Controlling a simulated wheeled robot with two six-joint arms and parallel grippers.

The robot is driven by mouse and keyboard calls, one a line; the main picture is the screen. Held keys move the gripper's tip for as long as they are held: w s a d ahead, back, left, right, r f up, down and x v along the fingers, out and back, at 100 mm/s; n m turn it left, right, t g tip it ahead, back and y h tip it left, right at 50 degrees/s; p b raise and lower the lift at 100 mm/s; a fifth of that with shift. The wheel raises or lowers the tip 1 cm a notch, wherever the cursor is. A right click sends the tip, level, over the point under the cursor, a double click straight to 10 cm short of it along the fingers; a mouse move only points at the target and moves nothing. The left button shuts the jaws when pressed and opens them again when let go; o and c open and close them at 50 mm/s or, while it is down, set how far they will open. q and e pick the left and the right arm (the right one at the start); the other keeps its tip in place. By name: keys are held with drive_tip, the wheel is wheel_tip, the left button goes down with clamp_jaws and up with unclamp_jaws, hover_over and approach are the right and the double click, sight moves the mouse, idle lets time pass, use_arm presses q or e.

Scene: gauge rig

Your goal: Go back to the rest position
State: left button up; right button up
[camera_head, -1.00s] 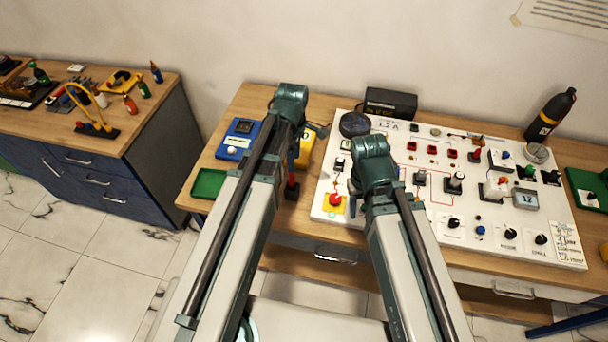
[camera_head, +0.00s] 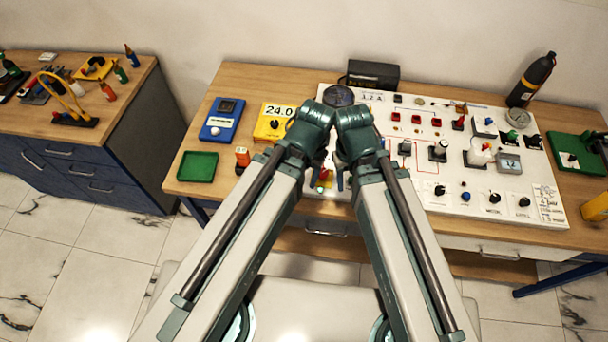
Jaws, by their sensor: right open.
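My two arms (camera_head: 235,235) and (camera_head: 400,235) reach forward from the bottom of the head view, and their wrists nearly meet in front of the white panel. My right gripper (camera_head: 341,178) is mostly hidden behind its arm; only a small dark part shows between the arms, and it is open. My left gripper is hidden behind its own arm and wrist, so its jaws cannot be made out. No object is seen held.
The white gauge panel (camera_head: 470,207) lies on the wooden bench. A blue meter (camera_head: 221,120), a yellow meter (camera_head: 273,122) reading 24.0 and a green tray (camera_head: 198,167) sit left. A black bottle (camera_head: 531,80) and green board (camera_head: 580,152) are right. A side cabinet (camera_head: 120,125) stands left.

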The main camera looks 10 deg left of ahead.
use_arm(q)
drive_tip(key=shift+f, duration=0.1)
use_arm(e)
drive_tip(key=shift+f, duration=0.1)
use_arm(q)
wheel_tip(320, 180, down, 9)
drive_tip(key=b, duration=0.8)
drive_tip(key=shift+r+b, duration=0.2)
drive_tip(key=shift+b, duration=0.2)
use_arm(e)
wheel_tip(320, 180, down, 9)
drive_tip(key=shift+r, duration=0.2)
